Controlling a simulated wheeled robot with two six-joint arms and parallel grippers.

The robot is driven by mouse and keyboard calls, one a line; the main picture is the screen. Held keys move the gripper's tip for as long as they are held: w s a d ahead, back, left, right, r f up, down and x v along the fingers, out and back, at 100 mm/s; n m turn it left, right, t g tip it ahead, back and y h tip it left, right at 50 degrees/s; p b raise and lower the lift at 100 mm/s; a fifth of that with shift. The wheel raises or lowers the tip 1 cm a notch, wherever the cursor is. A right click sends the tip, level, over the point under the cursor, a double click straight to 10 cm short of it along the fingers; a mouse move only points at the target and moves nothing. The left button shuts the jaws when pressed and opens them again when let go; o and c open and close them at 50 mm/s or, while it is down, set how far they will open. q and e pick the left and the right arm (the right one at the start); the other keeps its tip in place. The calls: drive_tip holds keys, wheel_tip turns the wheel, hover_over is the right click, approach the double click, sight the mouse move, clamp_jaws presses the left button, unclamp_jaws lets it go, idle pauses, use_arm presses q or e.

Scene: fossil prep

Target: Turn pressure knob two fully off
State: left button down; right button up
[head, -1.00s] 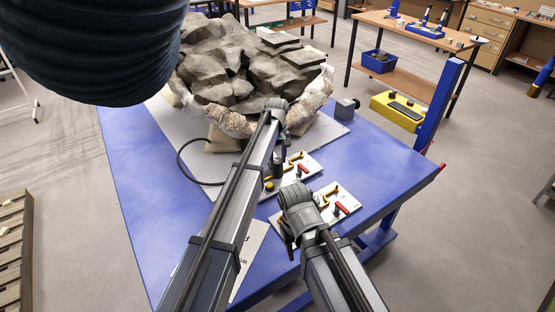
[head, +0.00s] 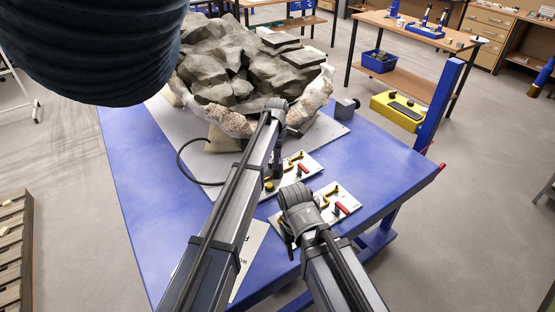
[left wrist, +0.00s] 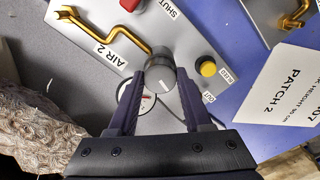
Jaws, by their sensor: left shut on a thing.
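The grey pressure knob (left wrist: 160,80) with a white index line stands on the light panel marked AIR 2 (left wrist: 190,50). My left gripper (left wrist: 161,84) is shut on this knob, one finger on each side. In the head view, my left gripper (head: 277,165) reaches down onto the panel (head: 309,167) nearer the rock. A round gauge (left wrist: 145,101) beside the knob is partly hidden by a finger. My right arm ends over the nearer panel (head: 345,202); its fingers are hidden or too unclear to read.
A yellow button (left wrist: 207,68) sits close right of the knob. A bent brass lever (left wrist: 105,33) and a red part (left wrist: 130,4) are also on the panel. A PATCH 2 card (left wrist: 285,85) lies to the right. A large jacketed rock (head: 235,70) fills the table's back.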

use_arm(q)
drive_tip(key=n, duration=0.4)
drive_tip(key=shift+n, duration=2.6)
drive_tip(key=shift+c, duration=1.6)
unclamp_jaws()
